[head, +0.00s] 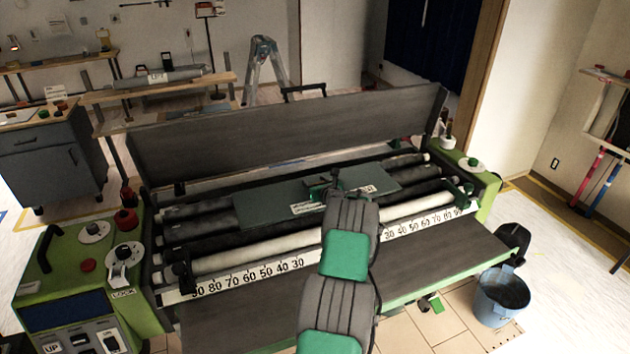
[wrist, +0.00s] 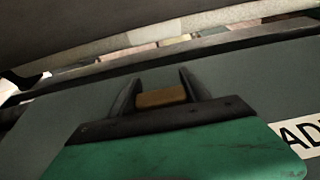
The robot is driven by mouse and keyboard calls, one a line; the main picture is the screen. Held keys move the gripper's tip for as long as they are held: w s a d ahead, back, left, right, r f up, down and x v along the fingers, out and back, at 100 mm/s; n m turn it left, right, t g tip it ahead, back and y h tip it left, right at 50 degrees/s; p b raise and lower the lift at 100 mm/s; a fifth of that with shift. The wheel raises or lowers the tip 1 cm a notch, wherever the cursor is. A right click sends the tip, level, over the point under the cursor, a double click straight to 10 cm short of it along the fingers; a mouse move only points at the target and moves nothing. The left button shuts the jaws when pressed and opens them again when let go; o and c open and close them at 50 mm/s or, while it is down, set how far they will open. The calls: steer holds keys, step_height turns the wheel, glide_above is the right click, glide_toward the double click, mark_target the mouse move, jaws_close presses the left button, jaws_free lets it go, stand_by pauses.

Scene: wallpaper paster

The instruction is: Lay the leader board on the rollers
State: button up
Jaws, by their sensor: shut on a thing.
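The leader board (head: 262,203) is a flat grey-green rectangular board with a white label. It lies across or just above the rollers (head: 250,258), near the middle of the machine; whether it touches them all I cannot tell. My gripper (head: 325,188) is over the middle of the board. In the wrist view, the two dark fingers of my gripper (wrist: 160,92) are closed around a small brown block-like grip on the board (wrist: 62,122). Part of a label shows at the right edge there. My arm hides the board's near middle and part of the rollers.
The raised grey cover (head: 290,130) stands behind the rollers. A numbered scale (head: 250,277) and a grey front shelf (head: 440,255) lie on the near side. Green end housings (head: 60,270) flank the rollers. A blue bucket (head: 502,298) stands on the floor at right.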

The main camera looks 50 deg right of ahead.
steer(key=shift+r, duration=0.1)
steer(key=shift+b, duration=0.35)
steer(key=o, duration=1.6)
steer(key=shift+o, duration=0.2)
